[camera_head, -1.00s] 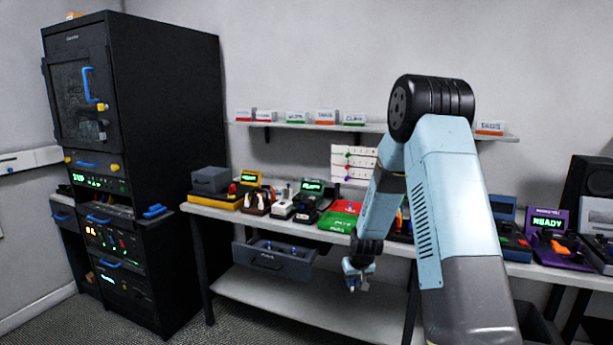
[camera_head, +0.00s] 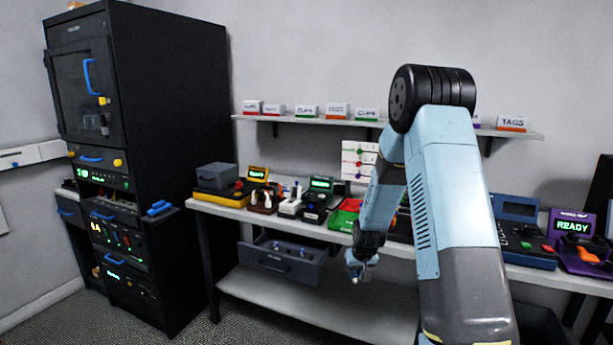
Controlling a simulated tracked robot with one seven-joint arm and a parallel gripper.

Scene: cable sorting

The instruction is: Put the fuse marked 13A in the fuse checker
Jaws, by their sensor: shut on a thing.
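My gripper (camera_head: 358,273) hangs low at the end of my arm, in front of the bench and right of the open drawer. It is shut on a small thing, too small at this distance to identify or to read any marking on. I cannot make out the 13A marking anywhere. Several small devices with lit displays stand on the bench, among them a dark one with a green display (camera_head: 320,185), a yellow one (camera_head: 257,174) and a purple one reading READY (camera_head: 573,226). I cannot tell which is the fuse checker.
An open grey drawer (camera_head: 275,262) juts out under the bench (camera_head: 230,212). A tall black cabinet (camera_head: 185,150) stands left. A wall shelf (camera_head: 290,119) holds small labelled boxes. A blue device (camera_head: 518,240) sits right of my arm. Carpet is clear before the bench.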

